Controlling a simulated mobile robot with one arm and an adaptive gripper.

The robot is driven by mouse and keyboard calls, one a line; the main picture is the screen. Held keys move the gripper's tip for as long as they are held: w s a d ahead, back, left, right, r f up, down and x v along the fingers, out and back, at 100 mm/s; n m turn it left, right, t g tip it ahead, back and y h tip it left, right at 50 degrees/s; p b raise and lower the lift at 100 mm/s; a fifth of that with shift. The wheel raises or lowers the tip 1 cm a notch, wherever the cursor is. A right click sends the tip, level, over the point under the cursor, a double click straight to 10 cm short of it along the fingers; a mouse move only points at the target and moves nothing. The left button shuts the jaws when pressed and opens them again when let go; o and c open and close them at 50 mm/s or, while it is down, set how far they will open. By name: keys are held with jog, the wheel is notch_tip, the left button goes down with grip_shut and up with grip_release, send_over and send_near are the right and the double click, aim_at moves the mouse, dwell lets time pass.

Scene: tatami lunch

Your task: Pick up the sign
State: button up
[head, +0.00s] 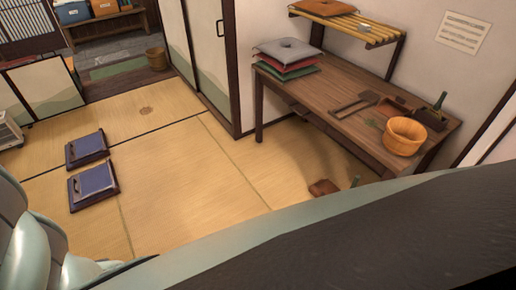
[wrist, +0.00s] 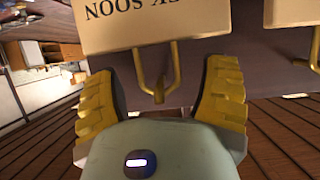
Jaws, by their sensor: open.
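In the wrist view, a cream sign (wrist: 150,22) with dark lettering ending in "SOON", upside down in the picture, is at the top. A brass-coloured hook or bracket (wrist: 158,88) comes down from its edge. My gripper (wrist: 162,80) is open, with a yellow ribbed finger on each side of the bracket. A gap shows between the bracket and both fingers. The sign's far part is cut off by the frame. I cannot make out this sign or my gripper's fingers in the head view.
A second cream panel (wrist: 290,12) with a similar bracket is to the right in the wrist view. The head view shows a wooden desk (head: 345,95) with cushions (head: 287,58) and a wooden tub (head: 404,137). Dark blue floor seats (head: 93,187) lie on open tatami.

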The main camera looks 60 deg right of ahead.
jog(key=shift+c, duration=0.4)
grip_shut()
jog(key=shift+r, duration=0.1)
jog(key=shift+w+r, duration=0.1)
jog(key=shift+r, duration=0.55)
jog(key=s+d+b, duration=0.2)
jog(key=s+d, duration=0.1)
jog(key=d, duration=0.5)
jog(key=s+d+b, duration=0.3)
jog(key=s+d, duration=0.1)
jog(key=d, duration=0.4)
jog(key=shift+d, duration=0.3)
